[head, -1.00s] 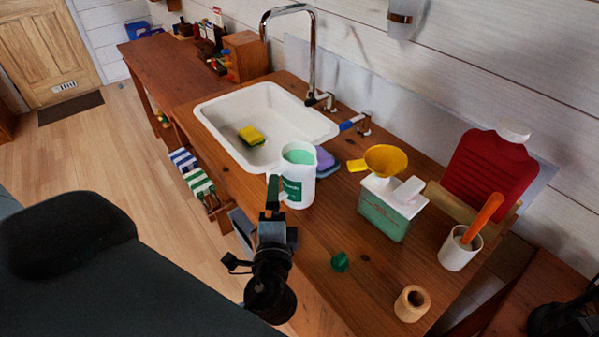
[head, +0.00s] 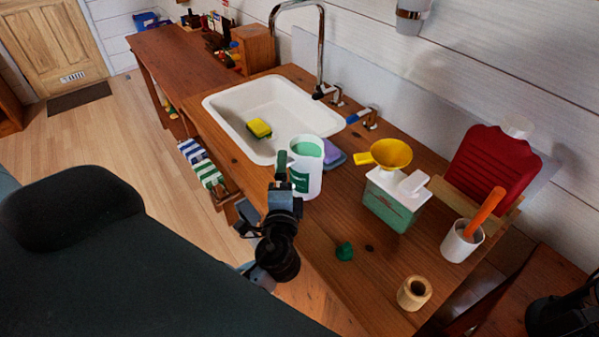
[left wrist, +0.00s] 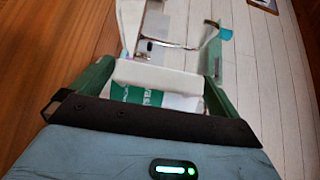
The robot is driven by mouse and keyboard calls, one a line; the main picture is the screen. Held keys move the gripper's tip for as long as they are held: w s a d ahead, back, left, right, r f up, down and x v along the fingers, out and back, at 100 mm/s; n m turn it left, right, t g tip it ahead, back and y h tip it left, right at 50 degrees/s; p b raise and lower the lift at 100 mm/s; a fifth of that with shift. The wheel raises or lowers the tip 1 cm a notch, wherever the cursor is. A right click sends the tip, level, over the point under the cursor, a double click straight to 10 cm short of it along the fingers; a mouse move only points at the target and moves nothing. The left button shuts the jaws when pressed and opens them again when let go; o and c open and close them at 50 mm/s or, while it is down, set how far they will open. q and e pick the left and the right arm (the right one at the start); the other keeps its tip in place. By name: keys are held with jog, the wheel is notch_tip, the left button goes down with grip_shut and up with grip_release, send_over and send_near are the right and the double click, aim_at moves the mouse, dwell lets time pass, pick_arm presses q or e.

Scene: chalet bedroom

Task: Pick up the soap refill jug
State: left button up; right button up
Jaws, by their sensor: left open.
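The soap refill jug (head: 314,178) is white with green liquid inside and a green label. It stands upright on the wooden counter at the sink's front right corner. Its white wall and green label also show in the left wrist view (left wrist: 150,96). My left gripper (head: 283,162) is at the jug's near left side. In the left wrist view my left gripper (left wrist: 157,68) is open, with a green finger on each side of a white part of the jug, probably the handle. Contact cannot be told. A dark part at the lower right (head: 560,308) seems to be my right gripper; its jaws are unclear.
The sink (head: 222,108) holds a yellow sponge (head: 259,128). A green cap (head: 344,251) and a wooden ring (head: 413,293) lie nearer.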

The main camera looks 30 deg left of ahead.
pick_arm(q)
jog(key=shift+x, duration=1.55)
pick_arm(e)
jog(key=shift+w+r, duration=0.45)
pick_arm(q)
jog(key=shift+s, duration=0.1)
jog(key=c, duration=1.4)
pick_arm(e)
jog(key=shift+s+a, duration=0.1)
pick_arm(q)
jog(key=shift+r, duration=0.1)
